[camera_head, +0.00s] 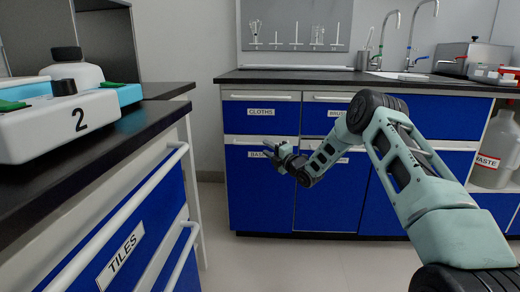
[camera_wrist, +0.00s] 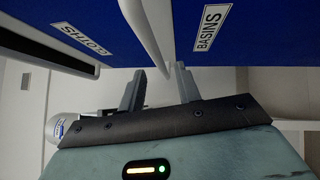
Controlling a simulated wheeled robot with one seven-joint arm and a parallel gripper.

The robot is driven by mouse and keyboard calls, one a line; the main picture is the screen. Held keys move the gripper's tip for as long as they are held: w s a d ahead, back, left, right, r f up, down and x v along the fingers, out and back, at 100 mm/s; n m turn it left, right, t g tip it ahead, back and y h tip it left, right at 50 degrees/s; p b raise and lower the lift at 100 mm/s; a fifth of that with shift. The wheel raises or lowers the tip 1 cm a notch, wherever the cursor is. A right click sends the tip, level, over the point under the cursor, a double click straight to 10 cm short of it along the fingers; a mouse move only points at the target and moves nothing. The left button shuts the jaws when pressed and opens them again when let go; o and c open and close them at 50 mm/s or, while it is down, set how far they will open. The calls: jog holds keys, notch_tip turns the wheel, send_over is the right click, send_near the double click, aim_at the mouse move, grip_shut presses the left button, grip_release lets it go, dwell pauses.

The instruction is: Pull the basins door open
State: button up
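The basins door (camera_head: 258,195) is a blue cabinet front, shut flush with its neighbours, below the drawer labelled CLOTHS. A pale handle (camera_head: 240,140) runs along its top edge. My gripper (camera_head: 270,148) is at this handle and partly covers the BASINS label. In the wrist view the door (camera_wrist: 240,35) fills the upper right, with the BASINS label (camera_wrist: 212,27) readable. The handle (camera_wrist: 148,32) comes down toward the gap between my two grey fingers (camera_wrist: 160,75). The fingers are apart. Whether either touches the handle cannot be told.
The CLOTHS drawer (camera_head: 262,115) is shut above the door. A counter with a TILES drawer (camera_head: 120,255) and a white device marked 2 (camera_head: 70,122) stands at the left. A WASTE container (camera_head: 495,150) is at the right. The floor (camera_head: 300,265) before the cabinet is clear.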

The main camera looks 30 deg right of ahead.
aim_at(260, 144)
jog(key=shift+b+x, duration=0.6)
jog(key=shift+x, duration=2.1)
grip_shut()
